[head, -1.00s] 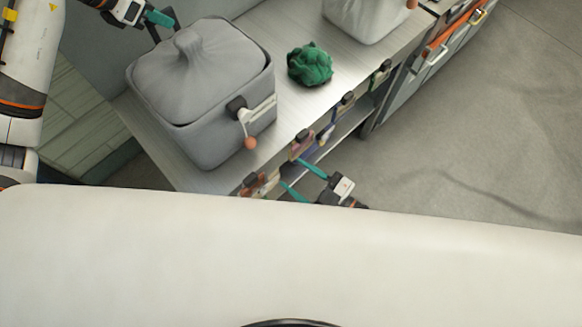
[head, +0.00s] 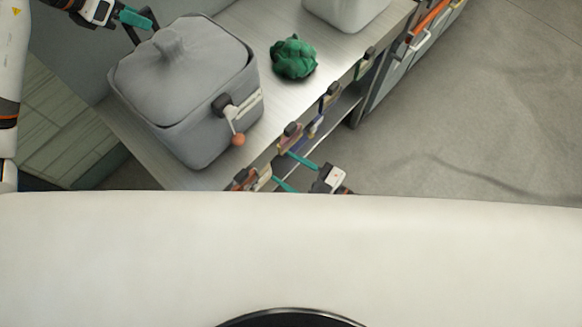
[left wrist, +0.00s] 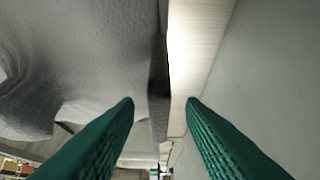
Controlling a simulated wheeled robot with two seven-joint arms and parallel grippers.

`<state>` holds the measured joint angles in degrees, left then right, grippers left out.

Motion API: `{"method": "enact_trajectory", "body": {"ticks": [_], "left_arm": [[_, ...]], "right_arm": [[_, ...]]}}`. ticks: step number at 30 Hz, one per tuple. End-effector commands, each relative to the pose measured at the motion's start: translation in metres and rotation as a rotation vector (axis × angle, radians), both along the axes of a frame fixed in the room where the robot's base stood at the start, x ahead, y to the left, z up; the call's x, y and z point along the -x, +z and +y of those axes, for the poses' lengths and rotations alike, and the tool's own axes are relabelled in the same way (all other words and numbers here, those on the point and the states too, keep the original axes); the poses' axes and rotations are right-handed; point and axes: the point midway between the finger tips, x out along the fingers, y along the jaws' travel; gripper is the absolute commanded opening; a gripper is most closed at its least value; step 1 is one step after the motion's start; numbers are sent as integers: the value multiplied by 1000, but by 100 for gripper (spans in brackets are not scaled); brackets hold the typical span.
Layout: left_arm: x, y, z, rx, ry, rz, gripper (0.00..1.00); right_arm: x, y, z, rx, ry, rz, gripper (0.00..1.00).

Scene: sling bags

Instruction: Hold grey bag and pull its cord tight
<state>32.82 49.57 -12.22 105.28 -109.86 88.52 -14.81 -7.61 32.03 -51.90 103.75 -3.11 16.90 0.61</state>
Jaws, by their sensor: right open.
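The grey bag (head: 178,85) is box-shaped with a gathered top and stands on the shelf top. A pale strip, a dark fitting (head: 222,106) and a cord with an orange-brown bead (head: 238,139) are on its right side. My left gripper (head: 136,18) is at the bag's far-left corner, by a dark loop (head: 146,24). In the left wrist view its green fingers (left wrist: 160,103) are apart, with a dark upright edge showing between them; I cannot tell whether they touch it. My right gripper (head: 293,172) is open and empty, below and right of the bead, beside the shelf front.
A crumpled green item (head: 293,58) lies on the shelf top (head: 235,28) right of the bag. A white container (head: 345,10) stands farther back. Several small tagged items hang along the shelf's front edge. Open floor (head: 470,120) lies to the right.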

Motion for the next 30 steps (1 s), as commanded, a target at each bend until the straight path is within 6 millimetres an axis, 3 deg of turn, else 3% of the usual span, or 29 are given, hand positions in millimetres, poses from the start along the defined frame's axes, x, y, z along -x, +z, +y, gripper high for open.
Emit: {"method": "enact_trajectory", "body": {"ticks": [9, 15, 30], "left_arm": [[28, 56, 26, -4, 3, -4, 36], [41, 81, 36, -3, 1, -3, 36], [46, 88, 39, -1, 1, 0, 36]], "right_arm": [[0, 0, 0, 0, 0, 0, 50], [0, 0, 0, 0, 0, 0, 50], [0, 0, 0, -1, 0, 1, 50]]}}
